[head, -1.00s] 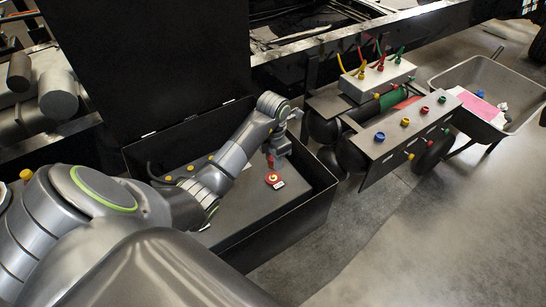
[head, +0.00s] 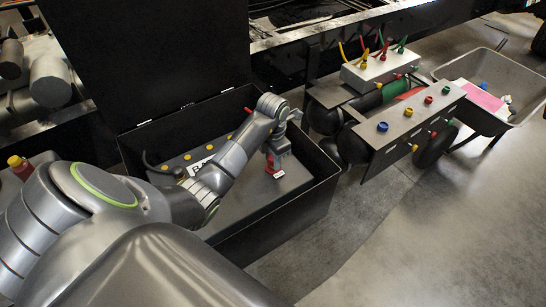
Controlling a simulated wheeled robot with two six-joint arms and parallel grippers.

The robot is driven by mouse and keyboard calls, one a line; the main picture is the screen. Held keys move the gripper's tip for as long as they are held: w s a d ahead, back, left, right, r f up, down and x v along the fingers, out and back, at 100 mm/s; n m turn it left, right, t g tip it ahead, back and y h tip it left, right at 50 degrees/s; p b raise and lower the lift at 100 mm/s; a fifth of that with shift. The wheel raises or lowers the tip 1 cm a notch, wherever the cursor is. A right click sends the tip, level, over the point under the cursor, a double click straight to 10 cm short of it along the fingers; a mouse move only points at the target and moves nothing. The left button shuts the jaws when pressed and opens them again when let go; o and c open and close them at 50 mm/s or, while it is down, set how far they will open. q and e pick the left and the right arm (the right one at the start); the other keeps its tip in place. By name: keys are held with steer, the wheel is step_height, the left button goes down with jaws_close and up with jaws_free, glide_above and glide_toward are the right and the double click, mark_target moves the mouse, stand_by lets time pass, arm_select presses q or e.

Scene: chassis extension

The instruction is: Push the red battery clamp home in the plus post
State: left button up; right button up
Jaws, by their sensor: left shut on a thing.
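My left gripper (head: 274,152) points down inside the open black battery box (head: 322,190), over the right part of the grey battery top (head: 238,208). It is shut on the red battery clamp (head: 274,164), which shows just below the fingers. The clamp is at the plus post, beside a small white label (head: 279,175). The post itself is hidden by the clamp and fingers, so I cannot tell how far down the clamp sits. My right gripper is not in view.
The box's raised black lid (head: 145,55) stands behind my left arm. Yellow caps (head: 187,156) and a black cable (head: 148,165) are at the battery's left. Air tanks with coloured fittings (head: 382,127) and a wheelbarrow (head: 455,68) stand right. Floor in front is clear.

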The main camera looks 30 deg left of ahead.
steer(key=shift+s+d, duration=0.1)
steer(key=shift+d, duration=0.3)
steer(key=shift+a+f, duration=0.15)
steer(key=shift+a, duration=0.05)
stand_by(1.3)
arm_select(q)
steer(key=shift+f+b, duration=0.55)
steer(key=shift+b, duration=0.05)
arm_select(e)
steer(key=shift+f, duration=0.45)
arm_select(q)
steer(key=o, duration=1)
steer(key=shift+r, duration=0.15)
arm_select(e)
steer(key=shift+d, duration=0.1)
arm_select(q)
step_height(320, 180, up, 6)
steer(key=shift+w+f, duration=0.1)
steer(key=shift+r+p, duration=5.75)
steer(key=shift+p, duration=0.2)
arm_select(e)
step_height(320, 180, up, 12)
